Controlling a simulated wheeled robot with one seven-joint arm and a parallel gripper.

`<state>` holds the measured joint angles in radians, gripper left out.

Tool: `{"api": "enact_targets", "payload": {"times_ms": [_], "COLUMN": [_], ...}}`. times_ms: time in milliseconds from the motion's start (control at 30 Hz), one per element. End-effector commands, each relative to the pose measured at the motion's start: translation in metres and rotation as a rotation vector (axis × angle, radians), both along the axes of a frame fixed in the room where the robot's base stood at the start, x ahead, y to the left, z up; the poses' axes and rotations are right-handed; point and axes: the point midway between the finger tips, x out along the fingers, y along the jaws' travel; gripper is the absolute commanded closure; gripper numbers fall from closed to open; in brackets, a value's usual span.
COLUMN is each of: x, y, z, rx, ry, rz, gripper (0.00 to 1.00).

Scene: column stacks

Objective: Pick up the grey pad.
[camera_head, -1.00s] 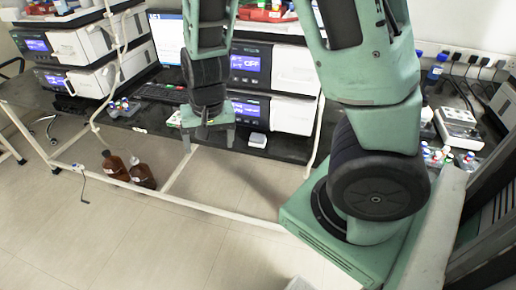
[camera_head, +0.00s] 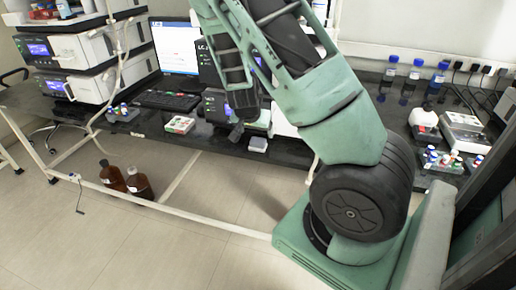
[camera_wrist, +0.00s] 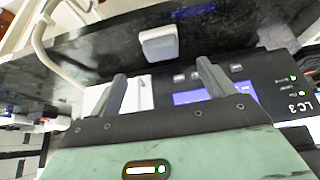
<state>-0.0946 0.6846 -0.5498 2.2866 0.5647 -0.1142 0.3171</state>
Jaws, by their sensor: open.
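The grey pad (camera_head: 257,144) is a small light grey block with rounded corners, lying on the dark bench near its front edge. In the wrist view the pad (camera_wrist: 159,43) lies beyond the fingertips, roughly centred between them. My gripper (camera_head: 240,130) is above the bench, just left of the pad in the head view, partly hidden by my arm. In the wrist view my gripper (camera_wrist: 162,75) has its two dark fingers spread apart with nothing between them, and the pad is apart from both.
An instrument marked LC 3 (camera_wrist: 285,95) with a blue screen stands close by the fingers. A green and white box (camera_head: 180,125), a keyboard (camera_head: 172,100) and a monitor (camera_head: 175,45) are to the left. Brown bottles (camera_head: 138,184) stand on the floor. Blue-capped bottles (camera_head: 414,70) stand at right.

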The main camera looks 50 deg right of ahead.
Motion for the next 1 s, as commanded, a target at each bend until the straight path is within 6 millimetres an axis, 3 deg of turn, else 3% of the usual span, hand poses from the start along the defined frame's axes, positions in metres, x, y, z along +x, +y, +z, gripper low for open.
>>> {"api": "enact_targets", "payload": {"times_ms": [100,367,700,1000], "x": [0.003,0.007,0.018,0.019], "y": [-0.009,-0.017,-0.036,-0.038], "z": [-0.018,-0.033,-0.071,-0.074], "rx": [0.001,0.001,0.002,0.001], "ry": [0.001,0.001,0.002,0.0], "rz": [-0.003,0.0,0.0,0.0], "gripper": [0.18,0.18,0.18,0.21]}}
